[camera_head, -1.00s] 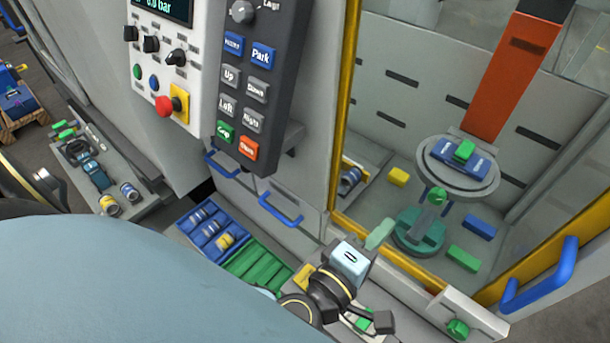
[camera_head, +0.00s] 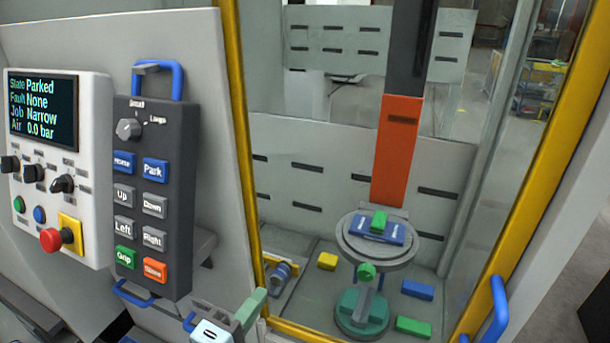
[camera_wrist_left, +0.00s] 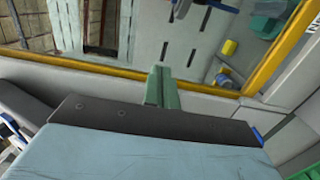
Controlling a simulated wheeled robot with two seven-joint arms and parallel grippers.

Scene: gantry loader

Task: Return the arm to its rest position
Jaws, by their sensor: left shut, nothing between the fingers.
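My left gripper (camera_head: 254,303) is at the bottom edge of the head view, in front of the lower left corner of the yellow-framed opening. Its pale green fingers are together with nothing between them. In the left wrist view the same shut fingers (camera_wrist_left: 162,88) point toward the yellow frame bar. Most of my left arm is outside the head view. My right gripper is in neither current view.
A control panel (camera_head: 92,170) and a button pendant (camera_head: 153,195) are at left. The display (camera_head: 43,110) reads Parked. The yellow frame (camera_head: 243,150) surrounds a cell with an orange column (camera_head: 398,150), round gripper head and loose blocks. A blue handle (camera_head: 495,313) is at lower right.

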